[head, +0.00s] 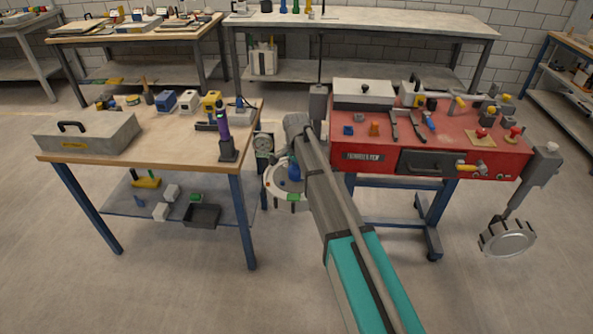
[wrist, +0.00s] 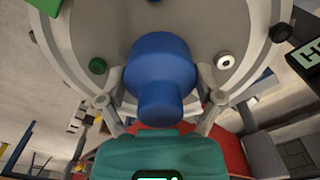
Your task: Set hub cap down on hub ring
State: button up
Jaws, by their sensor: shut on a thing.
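The hub cap, apparently the blue knobbed piece (wrist: 160,68), is between the fingers of my gripper (wrist: 160,97) in the wrist view. It has a wide body and a narrower stub toward the camera. It shows small in the head view (head: 294,171), over a pale round disc (head: 272,180). The disc fills the back of the wrist view (wrist: 105,35) and bears small green and white pieces. I cannot make out the hub ring; it may be hidden behind the blue piece. Whether the blue piece touches the disc cannot be told. My gripper is shut on it.
A wooden-topped table (head: 175,150) with a grey lidded box (head: 88,135) and a purple-black upright tool (head: 224,132) stands left of the disc. A red workbench (head: 465,150) with tools stands right. Floor in front is clear.

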jog(key=o, duration=0.8)
jog(key=shift+r+p, duration=4)
jog(key=shift+p, duration=0.05)
jog(key=shift+s, duration=0.1)
jog(key=s+d+n, duration=0.3)
jog(key=s+d, duration=0.4)
jog(key=s, duration=0.1)
jog(key=s+d+n, duration=0.3)
jog(key=s+d, duration=0.4)
jog(key=s, duration=0.2)
jog(key=s+d+n, duration=0.3)
jog(key=s+d, duration=0.5)
jog(key=shift+s, duration=0.3)
